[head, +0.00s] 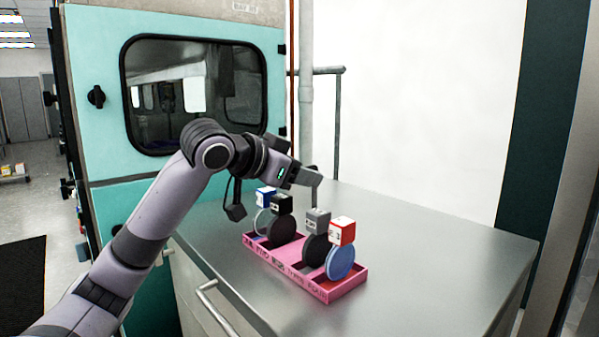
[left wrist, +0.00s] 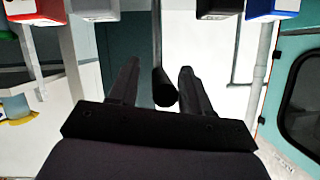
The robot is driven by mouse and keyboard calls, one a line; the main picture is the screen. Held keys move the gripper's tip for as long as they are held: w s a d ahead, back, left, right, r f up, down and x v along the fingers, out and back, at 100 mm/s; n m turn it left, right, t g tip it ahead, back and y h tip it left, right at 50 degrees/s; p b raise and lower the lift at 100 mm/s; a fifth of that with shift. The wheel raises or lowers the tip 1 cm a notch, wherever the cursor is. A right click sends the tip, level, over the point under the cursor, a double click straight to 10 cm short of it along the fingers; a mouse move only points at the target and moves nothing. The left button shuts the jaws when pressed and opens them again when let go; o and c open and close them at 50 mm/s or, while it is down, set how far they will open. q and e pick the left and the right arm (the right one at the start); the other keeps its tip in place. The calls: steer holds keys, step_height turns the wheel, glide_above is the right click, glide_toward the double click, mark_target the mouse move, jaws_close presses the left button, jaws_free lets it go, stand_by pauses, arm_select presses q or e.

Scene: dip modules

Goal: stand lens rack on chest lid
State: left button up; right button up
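The lens rack is a long pink tray (head: 305,275) in the head view, resting upright on a grey steel top (head: 430,245) that looks like the chest lid. It holds several round lenses, including a blue one (head: 340,263) and a dark one (head: 282,231). Coloured cubes top the lenses: red-and-white (head: 342,231), grey (head: 317,221), black (head: 280,204) and blue (head: 266,196). My right gripper is not seen.
A turquoise cabinet (head: 90,130) with a dark window stands behind on the left. A grey pipe rail (head: 338,125) rises behind the steel top; a dark rod (left wrist: 160,60) shows between the fingers in the wrist view. The steel top is clear right of the rack.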

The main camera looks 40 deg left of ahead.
arm_select(q)
steer(key=shift+r, duration=0.1)
steer(key=b+v, duration=0.2)
steer(key=v, duration=1)
steer(key=shift+s, duration=0.1)
stand_by(0.3)
